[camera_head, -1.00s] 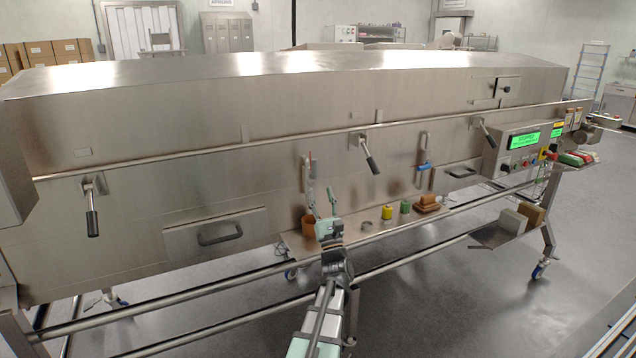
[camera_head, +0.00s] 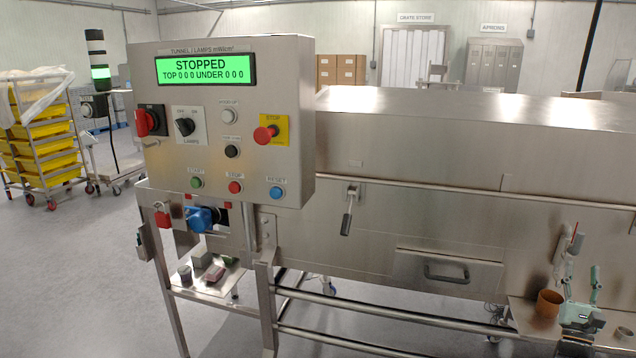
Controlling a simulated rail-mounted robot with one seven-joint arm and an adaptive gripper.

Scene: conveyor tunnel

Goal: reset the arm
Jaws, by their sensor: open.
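My gripper (camera_head: 582,286) is at the lower right of the head view, with its fingers pointing up and apart. It is open and no object shows between the fingers. It stands in front of the steel tunnel (camera_head: 430,220), beside an orange-brown cup (camera_head: 549,304) on a shelf (camera_head: 522,320). I cannot tell whether it touches anything. The rest of my arm is mostly cut off by the frame's lower right.
A control panel (camera_head: 300,120) with a green screen reading STOPPED (camera_head: 205,69) stands at the left. Below it is a shelf with small items (camera_head: 213,273). Yellow crates (camera_head: 45,130) on a trolley are at the far left. A rail (camera_head: 430,191) runs along the tunnel.

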